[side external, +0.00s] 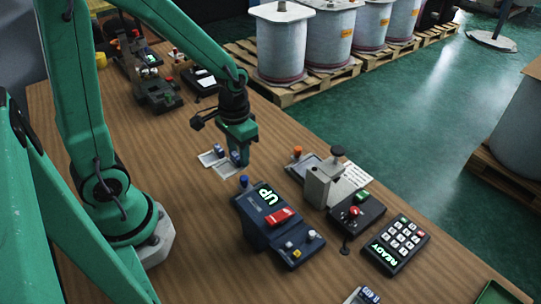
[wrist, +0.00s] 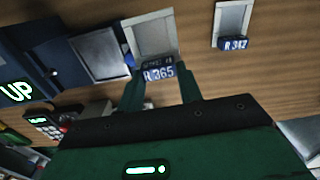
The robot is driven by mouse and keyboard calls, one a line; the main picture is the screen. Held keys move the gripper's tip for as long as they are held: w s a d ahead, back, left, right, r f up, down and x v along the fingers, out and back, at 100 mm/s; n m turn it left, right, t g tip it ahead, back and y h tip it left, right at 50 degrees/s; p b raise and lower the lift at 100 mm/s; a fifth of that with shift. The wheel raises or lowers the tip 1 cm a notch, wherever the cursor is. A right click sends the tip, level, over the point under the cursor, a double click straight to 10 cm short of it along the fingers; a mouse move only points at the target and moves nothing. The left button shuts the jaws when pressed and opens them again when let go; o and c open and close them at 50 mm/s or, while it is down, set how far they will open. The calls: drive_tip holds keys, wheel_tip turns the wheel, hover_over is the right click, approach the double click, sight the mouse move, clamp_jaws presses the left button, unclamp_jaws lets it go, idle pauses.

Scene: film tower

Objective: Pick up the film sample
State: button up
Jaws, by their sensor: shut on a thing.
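A film sample, a pale grey sheet with a blue tag reading R 365 (wrist: 152,36), is in the wrist view. My gripper (wrist: 160,88) is shut on its blue tag, one finger on each side. In the side view my gripper (side external: 239,160) points down over the table, and the held film sample (side external: 227,171) shows beneath it, partly hidden. I cannot tell whether it touches the table. A second film sample (side external: 210,158), tagged R 342 in the wrist view (wrist: 232,18), lies apart from it on the table.
A dark blue device (side external: 262,240) with a lit UP display stands in front. To its right are a grey clamp-like fixture (side external: 322,186), a black button box (side external: 357,211) and a keypad (side external: 396,245) showing READY. Another tagged sample (side external: 362,296) is at the bottom edge.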

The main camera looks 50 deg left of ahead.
drive_tip(key=s+d+r, duration=0.3)
drive_tip(key=d+r, duration=0.1)
drive_tip(key=d, duration=0.3)
drive_tip(key=shift+r, duration=0.3)
drive_tip(key=shift+w, duration=0.1)
idle(0.3)
drive_tip(key=shift+w+d+f, duration=0.45)
drive_tip(key=shift+w, duration=0.3)
drive_tip(key=shift+w+d+f, duration=0.4)
drive_tip(key=shift+w+d, duration=0.05)
drive_tip(key=shift+w, duration=0.35)
drive_tip(key=shift+w+d+f, duration=0.45)
drive_tip(key=shift+w, duration=0.3)
drive_tip(key=shift+f, duration=0.2)
drive_tip(key=shift+f, duration=2.55)
drive_tip(key=shift+f, duration=0.35)
